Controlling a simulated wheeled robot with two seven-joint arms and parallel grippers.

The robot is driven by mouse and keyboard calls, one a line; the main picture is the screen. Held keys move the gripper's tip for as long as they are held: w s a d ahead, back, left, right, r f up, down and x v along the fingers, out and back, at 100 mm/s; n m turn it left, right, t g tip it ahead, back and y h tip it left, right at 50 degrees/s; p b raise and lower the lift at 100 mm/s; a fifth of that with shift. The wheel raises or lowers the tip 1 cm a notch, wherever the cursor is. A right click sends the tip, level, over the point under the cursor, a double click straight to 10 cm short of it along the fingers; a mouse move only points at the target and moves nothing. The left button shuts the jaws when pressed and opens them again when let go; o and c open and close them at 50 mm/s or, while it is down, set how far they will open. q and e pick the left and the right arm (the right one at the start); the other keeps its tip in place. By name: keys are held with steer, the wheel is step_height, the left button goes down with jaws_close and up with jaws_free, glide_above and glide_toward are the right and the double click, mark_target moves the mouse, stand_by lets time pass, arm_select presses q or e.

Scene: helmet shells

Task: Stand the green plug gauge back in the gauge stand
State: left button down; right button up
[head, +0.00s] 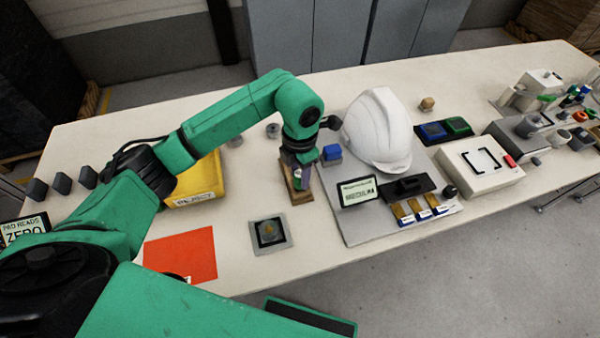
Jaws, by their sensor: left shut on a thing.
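My left gripper (300,180) points down at the middle of the table, over a small wooden block (299,197) that looks like the gauge stand. It is shut on a small piece between its fingers, with a little green showing, which I take to be the green plug gauge (298,173). The gripper hides most of the gauge and much of the stand. I cannot tell whether the gauge is in the stand or just above it. My right gripper is not in view.
A white helmet (378,130) and a blue block (332,153) stand close on the right, on a grey board (360,225). A yellow tray (208,180) lies left, a red mat (180,255) nearer, and a grey square pad (286,238) in front. Bare table lies between them.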

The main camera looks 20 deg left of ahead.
arm_select(q)
steer(key=shift+f+b, duration=0.65)
steer(key=shift+f, duration=0.15)
stand_by(0.4)
stand_by(0.5)
steer(key=shift+c, duration=2.1)
jaws_free()
steer(key=shift+r, duration=0.1)
step_height(320, 180, up, 9)
steer(key=shift+f+b, duration=0.1)
steer(key=shift+b, duration=0.7)
step_height(320, 180, up, 6)
steer(key=shift+f+p, duration=0.2)
steer(key=shift+p, duration=0.15)
